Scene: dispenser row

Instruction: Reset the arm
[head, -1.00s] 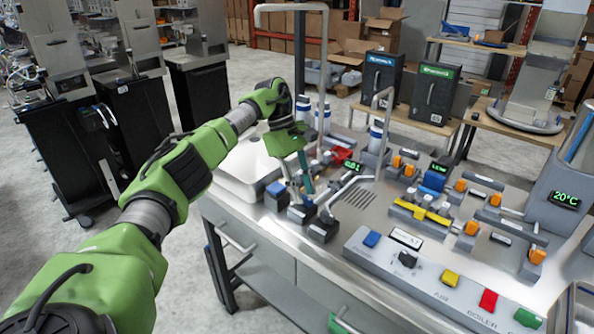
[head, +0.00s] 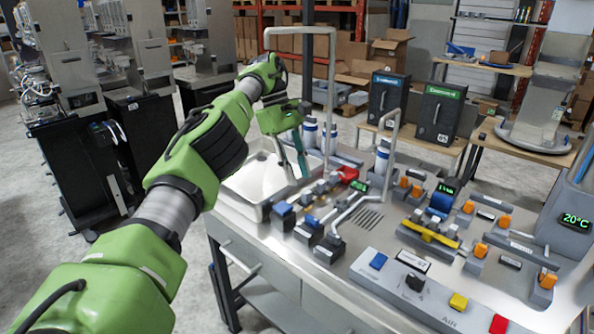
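My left arm is green with grey joints and reaches in from the lower left. Its gripper (head: 294,170) hangs downward over the right part of the sink (head: 236,203) at the left end of the bench. Its two teal-grey fingers appear apart, with nothing seen between them. The fingertips look clear of the bench-top fittings. My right gripper is not in view.
The metal bench (head: 385,228) carries pipes, orange-knobbed valves, a yellow-handled valve (head: 431,234) and a row of coloured buttons. A tall faucet (head: 333,75) rises behind my gripper. Bottles (head: 310,133) stand nearby. Black cabinets stand left and boxes behind.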

